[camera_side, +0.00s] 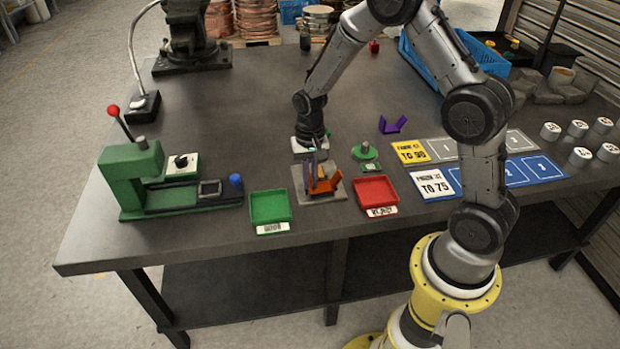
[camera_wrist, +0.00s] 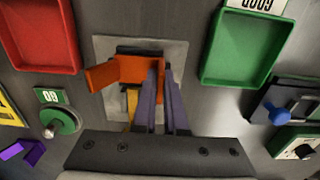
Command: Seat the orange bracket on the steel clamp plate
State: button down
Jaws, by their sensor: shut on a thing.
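The orange bracket (camera_side: 325,185) is an angled piece with an upright side. In the wrist view the bracket (camera_wrist: 132,70) lies across the far part of the steel clamp plate (camera_wrist: 104,47). The plate (camera_side: 302,197) is a light grey square on the bench between the green and red trays. My gripper (camera_side: 316,170) points down over the plate. In the wrist view its two fingers (camera_wrist: 163,72) are close together at the bracket's right part, shut on it. A yellow piece (camera_wrist: 132,104) shows beside the fingers. I cannot tell whether the bracket touches the plate.
A green tray (camera_side: 269,207) and a red tray (camera_side: 376,192) flank the plate closely. A purple bracket (camera_side: 393,125) and a round green fixture (camera_side: 365,151) stand behind the red tray. A green press (camera_side: 132,178) is at left.

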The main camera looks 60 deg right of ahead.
jog(key=shift+f, duration=0.1)
dwell(0.6)
jog(key=c, duration=0.9)
grip_release()
jog(key=shift+r, duration=4)
